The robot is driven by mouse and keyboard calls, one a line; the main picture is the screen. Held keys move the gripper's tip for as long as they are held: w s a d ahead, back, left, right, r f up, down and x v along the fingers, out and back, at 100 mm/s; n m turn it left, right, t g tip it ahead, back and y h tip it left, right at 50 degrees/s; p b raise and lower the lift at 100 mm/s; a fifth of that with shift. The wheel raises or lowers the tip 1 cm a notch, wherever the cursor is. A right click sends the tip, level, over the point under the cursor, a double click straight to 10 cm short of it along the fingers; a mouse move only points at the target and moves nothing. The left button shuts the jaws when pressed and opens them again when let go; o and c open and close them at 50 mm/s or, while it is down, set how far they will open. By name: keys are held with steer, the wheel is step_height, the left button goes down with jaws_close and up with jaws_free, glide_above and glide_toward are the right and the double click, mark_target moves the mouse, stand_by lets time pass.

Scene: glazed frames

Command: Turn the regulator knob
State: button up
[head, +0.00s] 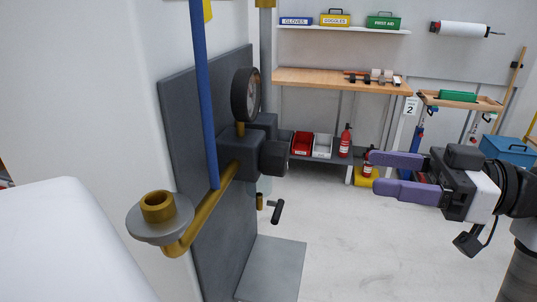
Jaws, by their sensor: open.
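The regulator is mounted on a dark grey panel (190,125) at the left of the middle. Its dark, stubby knob (274,158) sticks out to the right from the regulator body. A round gauge (246,95) stands above the body on a brass stem. My gripper (373,172) is at the right, with two purple fingers pointing left toward the knob. The fingers are apart with nothing between them. A clear gap in the picture separates the fingertips from the knob.
A brass pipe (209,207) and a blue upright pipe (205,90) stand left of the regulator. A small black handle (277,211) hangs below it. A wooden workbench (335,82) and a fire extinguisher (346,141) are behind. The pale floor (345,240) is clear.

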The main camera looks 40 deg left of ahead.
mark_target(287, 159)
steer(key=p+x, duration=0.3)
steer(key=x, duration=0.9)
steer(key=shift+s+p, duration=0.1)
steer(key=shift+p, duration=0.3)
steer(key=shift+x, duration=0.8)
steer(key=shift+c, duration=0.4)
steer(key=shift+f, duration=0.1)
steer(key=c, duration=0.9)
